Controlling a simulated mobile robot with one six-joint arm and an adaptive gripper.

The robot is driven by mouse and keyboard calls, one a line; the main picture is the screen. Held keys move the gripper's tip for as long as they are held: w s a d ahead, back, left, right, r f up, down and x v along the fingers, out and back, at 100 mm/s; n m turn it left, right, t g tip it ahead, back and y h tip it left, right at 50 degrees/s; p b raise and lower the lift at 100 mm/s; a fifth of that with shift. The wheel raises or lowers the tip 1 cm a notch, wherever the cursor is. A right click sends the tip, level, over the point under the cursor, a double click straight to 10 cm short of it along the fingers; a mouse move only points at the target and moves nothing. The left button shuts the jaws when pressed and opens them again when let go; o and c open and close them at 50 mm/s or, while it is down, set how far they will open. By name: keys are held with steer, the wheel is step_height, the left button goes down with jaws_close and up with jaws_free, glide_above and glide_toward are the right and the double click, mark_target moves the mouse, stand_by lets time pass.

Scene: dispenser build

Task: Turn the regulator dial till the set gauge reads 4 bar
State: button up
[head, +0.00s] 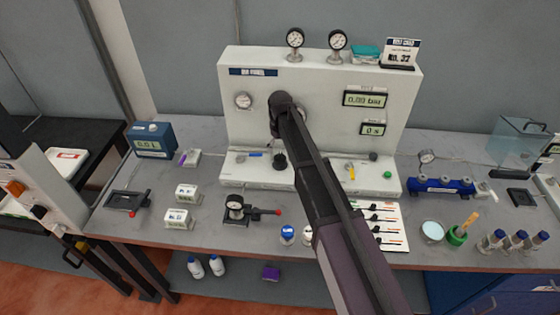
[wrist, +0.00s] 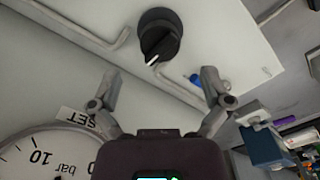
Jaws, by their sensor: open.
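The regulator dial is a black round knob (wrist: 160,36) with a white pointer mark, at the top middle of the wrist view. In the head view the knob (head: 280,161) stands on the white ledge at the panel's foot. The set gauge (wrist: 38,152) shows upside down and cut off at the lower left of the wrist view, with "SET", "10" and "bar" legible. Its needle cannot be read; my arm mostly covers this gauge in the head view. My gripper (wrist: 160,86) is open and empty, its fingers apart from the knob, in front of the panel.
A blue lever (head: 254,155) lies left of the knob. A yellow-handled valve (head: 350,170) is right of my arm.

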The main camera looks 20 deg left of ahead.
mark_target(280, 155)
steer(key=shift+f+b, duration=2.1)
steer(key=shift+f, duration=0.3)
steer(key=c, duration=1.2)
